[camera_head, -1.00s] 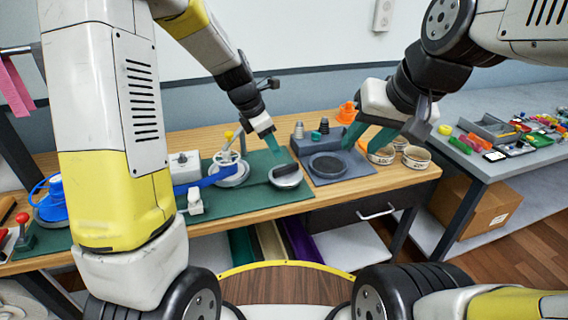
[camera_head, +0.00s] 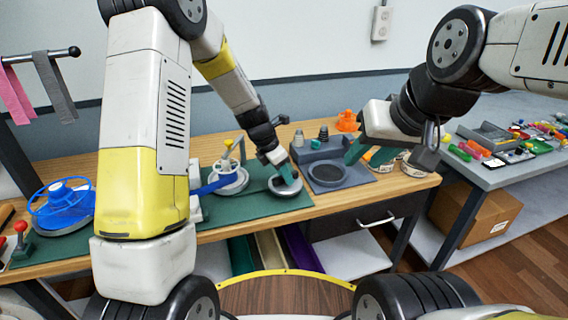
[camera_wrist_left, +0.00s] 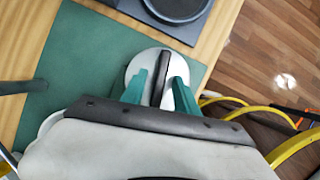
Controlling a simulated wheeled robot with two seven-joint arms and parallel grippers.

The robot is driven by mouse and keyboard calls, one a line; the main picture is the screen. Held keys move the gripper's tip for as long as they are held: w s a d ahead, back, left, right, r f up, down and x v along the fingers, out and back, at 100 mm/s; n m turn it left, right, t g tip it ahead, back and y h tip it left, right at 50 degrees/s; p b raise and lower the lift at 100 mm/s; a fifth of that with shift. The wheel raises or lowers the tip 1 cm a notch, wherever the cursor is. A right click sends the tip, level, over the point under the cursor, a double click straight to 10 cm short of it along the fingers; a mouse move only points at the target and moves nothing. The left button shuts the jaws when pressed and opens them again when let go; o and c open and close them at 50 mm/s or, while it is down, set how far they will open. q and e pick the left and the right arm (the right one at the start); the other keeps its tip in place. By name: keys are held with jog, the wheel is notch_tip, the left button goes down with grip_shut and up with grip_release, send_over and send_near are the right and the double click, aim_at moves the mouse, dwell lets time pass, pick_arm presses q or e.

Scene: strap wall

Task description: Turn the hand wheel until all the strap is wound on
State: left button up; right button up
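A round pale disc with a dark raised bar across its top lies on the green mat; it shows in the head view (camera_head: 291,192) and the left wrist view (camera_wrist_left: 133,67). I cannot tell whether it is the task's hand wheel. My left gripper (camera_head: 285,178) is down at it. In the left wrist view its green fingers (camera_wrist_left: 160,84) stand apart on either side of the bar, with gaps showing. The blue strap (camera_head: 212,185) runs to a pale spool (camera_head: 232,184) left of the disc.
A blue spoked wheel (camera_head: 62,206) stands at the bench's left. A grey tray with a dark round recess (camera_head: 328,174) lies right of the mat. Pink and grey straps hang at upper left.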

pick_arm(q)
grip_shut()
jog(key=shift+m, duration=0.3)
